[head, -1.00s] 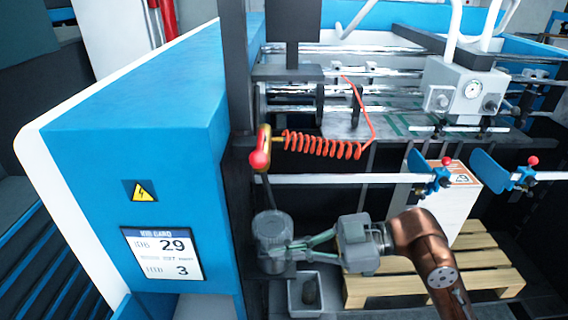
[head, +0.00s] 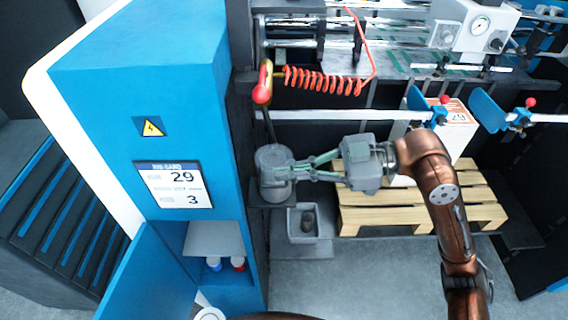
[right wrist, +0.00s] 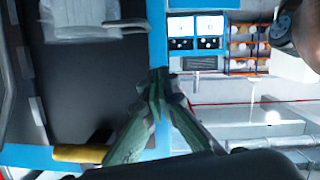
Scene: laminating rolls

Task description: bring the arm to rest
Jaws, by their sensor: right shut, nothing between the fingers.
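My right arm comes in from the right in the head view, with a copper-coloured forearm. My right gripper (head: 300,172) has green fingers that are shut and empty. In the head view its tips overlap the side of a grey canister (head: 272,180) on a small ledge; I cannot tell whether they touch. The right wrist view shows the closed fingertips (right wrist: 161,90) in front of a blue panel, with nothing held. My left gripper is not in view.
A blue machine cabinet (head: 160,90) stands on the left, its lower door (head: 150,275) open. A red coiled hose (head: 322,81) hangs above the gripper. A grey bin (head: 308,225) and wooden pallet (head: 410,217) are below. Grey floor shows in front.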

